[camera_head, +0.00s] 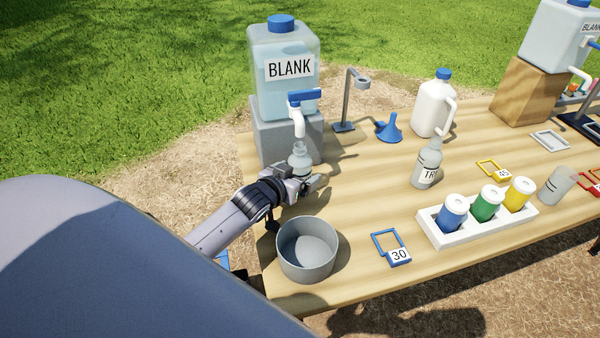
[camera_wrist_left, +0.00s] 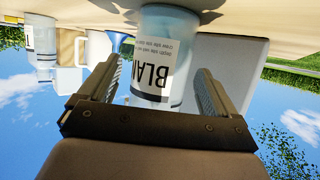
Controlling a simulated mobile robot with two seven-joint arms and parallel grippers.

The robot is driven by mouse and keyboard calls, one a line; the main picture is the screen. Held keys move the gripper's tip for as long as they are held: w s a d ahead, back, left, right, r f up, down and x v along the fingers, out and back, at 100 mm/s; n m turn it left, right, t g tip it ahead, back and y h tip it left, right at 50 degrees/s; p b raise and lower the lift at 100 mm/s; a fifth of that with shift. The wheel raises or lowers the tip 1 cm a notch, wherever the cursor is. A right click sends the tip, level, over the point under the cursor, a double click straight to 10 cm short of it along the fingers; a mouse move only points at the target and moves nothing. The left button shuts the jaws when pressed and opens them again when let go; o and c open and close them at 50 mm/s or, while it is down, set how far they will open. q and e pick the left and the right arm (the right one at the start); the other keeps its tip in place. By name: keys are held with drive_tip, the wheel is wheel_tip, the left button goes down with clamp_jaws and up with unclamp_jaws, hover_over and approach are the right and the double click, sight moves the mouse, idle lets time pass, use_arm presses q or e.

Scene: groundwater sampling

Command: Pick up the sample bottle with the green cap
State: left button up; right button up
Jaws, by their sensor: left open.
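A clear sample bottle (camera_head: 300,157) stands on the table under the tap of the BLANK tank; no green cap shows on it. In the left wrist view this bottle (camera_wrist_left: 160,45), with a label starting "BLA", appears upside down between the fingers. My left gripper (camera_head: 306,184) is open at the bottle, a finger on either side; I see gaps beside it in the wrist view. Another clear bottle (camera_head: 427,165), labelled "TR", stands to the right, also without a visible green cap. My right gripper is not in view.
The BLANK tank (camera_head: 284,80) sits on a grey block (camera_head: 275,138) behind the bottle. A grey pot (camera_head: 307,250) is close in front of my left gripper. A white rack (camera_head: 475,232) holds blue, green and yellow containers. A blue funnel (camera_head: 389,128) and white jug (camera_head: 433,107) stand behind.

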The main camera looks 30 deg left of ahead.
sight(295, 162)
use_arm(q)
drive_tip(key=shift+x, duration=0.85)
drive_tip(key=c, duration=1.2)
drive_tip(key=shift+r, duration=0.1)
drive_tip(key=shift+r+p, duration=0.65)
drive_tip(key=shift+p, duration=0.1)
wheel_tip(295, 162, up, 3)
drive_tip(key=p, duration=0.3)
drive_tip(key=s+d+f, duration=0.1)
drive_tip(key=s+d, duration=0.1)
drive_tip(key=s, duration=3)
drive_tip(key=shift+d, duration=0.3)
